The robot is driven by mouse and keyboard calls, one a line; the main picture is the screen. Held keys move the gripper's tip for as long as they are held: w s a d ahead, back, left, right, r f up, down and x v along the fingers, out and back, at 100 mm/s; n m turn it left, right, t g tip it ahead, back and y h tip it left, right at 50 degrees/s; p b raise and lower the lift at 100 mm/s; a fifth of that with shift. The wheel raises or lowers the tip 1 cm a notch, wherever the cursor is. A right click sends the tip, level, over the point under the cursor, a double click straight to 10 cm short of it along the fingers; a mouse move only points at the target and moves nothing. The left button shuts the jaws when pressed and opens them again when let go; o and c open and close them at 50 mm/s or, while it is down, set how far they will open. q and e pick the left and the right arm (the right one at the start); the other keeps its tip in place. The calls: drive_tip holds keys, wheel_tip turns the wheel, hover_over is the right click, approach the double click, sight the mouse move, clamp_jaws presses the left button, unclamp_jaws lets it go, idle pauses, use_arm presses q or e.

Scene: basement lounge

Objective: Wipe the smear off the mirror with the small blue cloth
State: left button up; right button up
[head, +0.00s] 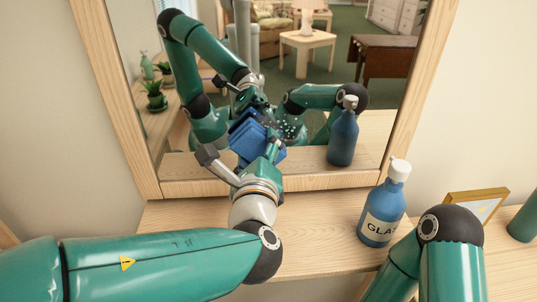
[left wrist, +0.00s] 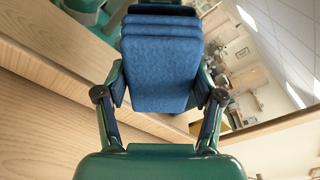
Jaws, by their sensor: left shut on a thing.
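The small blue cloth (head: 246,142), folded in layers, is held in front of the lower middle of the mirror (head: 200,118). In the left wrist view the cloth (left wrist: 160,72) fills the space between the fingers. My left gripper (head: 240,156) is shut on it, one finger at each side; it also shows in the left wrist view (left wrist: 160,92). A smear of pale specks (head: 290,128) shows on the glass just right of the cloth. The cloth and its reflection overlap, so I cannot tell whether it touches the glass. My right gripper is out of view.
A blue spray bottle (head: 382,207) with a white top stands on the wooden shelf (head: 310,250), right of my left gripper. A small wooden frame (head: 478,203) and a green object (head: 525,222) are farther right. The mirror's wooden frame (head: 112,100) borders the glass. The shelf middle is clear.

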sight(243, 140)
use_arm(q)
drive_tip(key=shift+s+a+b, duration=0.15)
drive_tip(key=shift+a+b, duration=0.45)
drive_tip(key=shift+a, duration=0.65)
drive_tip(key=shift+r+p, duration=0.7)
drive_tip(key=shift+r, duration=0.25)
drive_tip(key=shift+w+d+r+p, duration=0.1)
drive_tip(key=shift+w+r+p, duration=0.2)
drive_tip(key=shift+r, duration=0.1)
drive_tip(key=shift+w+d, duration=0.15)
drive_tip(key=shift+d, duration=1.15)
drive_tip(key=shift+d+b, duration=0.4)
drive_tip(key=shift+d, duration=2.05)
drive_tip(key=shift+f+b, duration=0.1)
drive_tip(key=shift+b, duration=0.25)
drive_tip(key=shift+a+b, duration=0.95)
drive_tip(key=shift+a, duration=0.7)
drive_tip(key=shift+s+a, duration=0.25)
drive_tip(key=shift+a, duration=0.25)
drive_tip(key=shift+a+b, duration=0.7)
drive_tip(key=shift+b, duration=0.05)
drive_tip(key=shift+a+b, duration=0.35)
drive_tip(key=shift+a, duration=0.35)
drive_tip(key=shift+w+a, duration=0.2)
drive_tip(key=shift+a, duration=0.15)
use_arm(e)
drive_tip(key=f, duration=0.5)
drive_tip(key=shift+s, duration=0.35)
